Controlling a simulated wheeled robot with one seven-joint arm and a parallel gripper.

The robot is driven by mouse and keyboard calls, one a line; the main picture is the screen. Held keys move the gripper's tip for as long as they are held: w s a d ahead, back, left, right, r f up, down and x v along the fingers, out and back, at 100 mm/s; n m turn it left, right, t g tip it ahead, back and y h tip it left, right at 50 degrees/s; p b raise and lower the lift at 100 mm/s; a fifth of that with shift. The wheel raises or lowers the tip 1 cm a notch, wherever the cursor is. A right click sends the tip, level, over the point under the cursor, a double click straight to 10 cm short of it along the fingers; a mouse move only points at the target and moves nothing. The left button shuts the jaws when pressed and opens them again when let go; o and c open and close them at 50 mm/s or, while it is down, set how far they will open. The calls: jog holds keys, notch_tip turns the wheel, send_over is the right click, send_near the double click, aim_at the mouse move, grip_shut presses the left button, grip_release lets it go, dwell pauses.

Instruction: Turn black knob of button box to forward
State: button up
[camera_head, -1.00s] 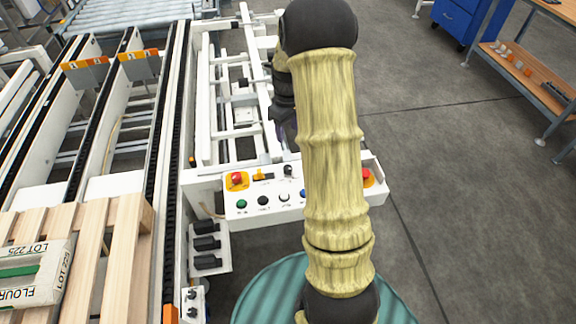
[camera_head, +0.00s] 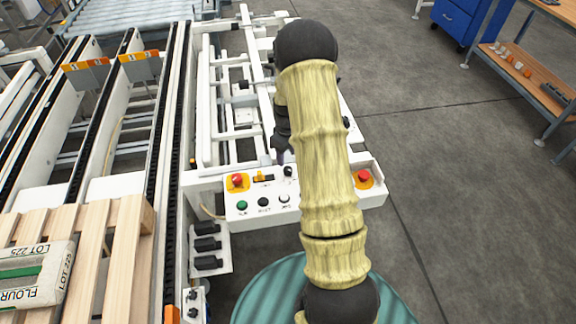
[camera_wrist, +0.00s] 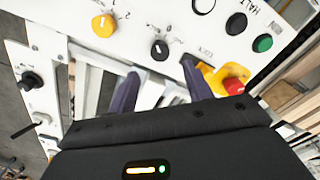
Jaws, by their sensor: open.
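The white button box (camera_head: 240,208) stands in the middle of the head view, partly hidden by my arm. Its black knob (camera_head: 288,171) shows just left of my arm. In the wrist view the black knob (camera_wrist: 159,50) is round with a pale pointer mark, and lies in the gap between my finger tips. My gripper (camera_wrist: 160,70) is open and empty, with one dark purple finger on each side of the gap. I cannot tell how far the fingertips are above the panel. In the head view only a little of the gripper shows beside the arm.
A red stop button (camera_wrist: 232,86) on a yellow base lies near my right finger in the wrist view. A second red stop button (camera_head: 364,176) is right of my arm.

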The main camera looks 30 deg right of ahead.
aim_at(288, 169)
notch_tip(288, 169, down, 7)
jog(key=shift+f+p, duration=0.1)
jog(key=shift+p, duration=0.25)
jog(key=c, duration=1)
jog(key=shift+o, duration=0.2)
